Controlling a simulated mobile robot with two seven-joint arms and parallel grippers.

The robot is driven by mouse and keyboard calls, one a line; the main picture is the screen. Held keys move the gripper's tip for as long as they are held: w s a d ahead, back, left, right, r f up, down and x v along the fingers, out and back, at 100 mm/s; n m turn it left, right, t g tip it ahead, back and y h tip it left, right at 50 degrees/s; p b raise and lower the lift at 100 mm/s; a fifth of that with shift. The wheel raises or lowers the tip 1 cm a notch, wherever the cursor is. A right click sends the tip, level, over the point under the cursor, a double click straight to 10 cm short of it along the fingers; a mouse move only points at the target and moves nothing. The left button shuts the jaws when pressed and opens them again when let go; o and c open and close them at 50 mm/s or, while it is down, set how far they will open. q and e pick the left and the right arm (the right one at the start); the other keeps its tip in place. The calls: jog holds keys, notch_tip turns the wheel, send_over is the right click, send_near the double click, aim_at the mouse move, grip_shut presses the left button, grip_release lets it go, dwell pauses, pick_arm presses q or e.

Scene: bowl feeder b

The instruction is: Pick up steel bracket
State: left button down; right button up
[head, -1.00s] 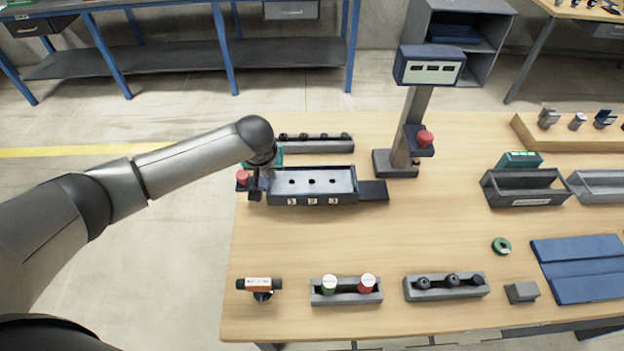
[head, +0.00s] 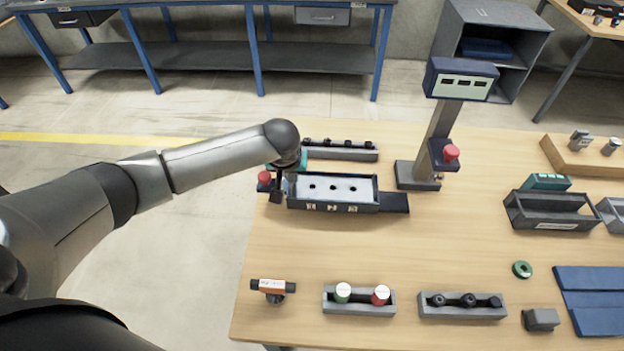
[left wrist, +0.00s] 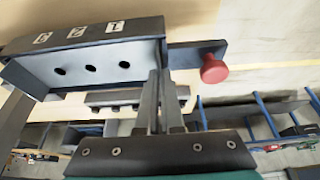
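I cannot single out a steel bracket with certainty. Small grey metal parts (head: 579,140) stand on a wooden board at the far right, too small to identify. My left gripper (head: 276,196) points down beside the left end of the dark fixture tray (head: 345,207), which has numbered labels on its front and several holes in its pale floor. In the left wrist view, my left gripper's fingers (left wrist: 160,75) are close together at the tips beside the tray's end wall (left wrist: 95,42), with nothing visible held. Whether they touch the tray is unclear. My right gripper is out of view.
A red button (head: 264,178) sits just left of the gripper. A grey holder (head: 340,151) lies behind the tray. A post with a display (head: 462,80) stands to its right. Racks with capped parts (head: 360,306) line the front edge. The middle of the table is clear.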

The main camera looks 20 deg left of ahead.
pick_arm(q)
notch_tip(320, 180, up, 20)
jog(key=p, duration=0.1)
dwell(0.5)
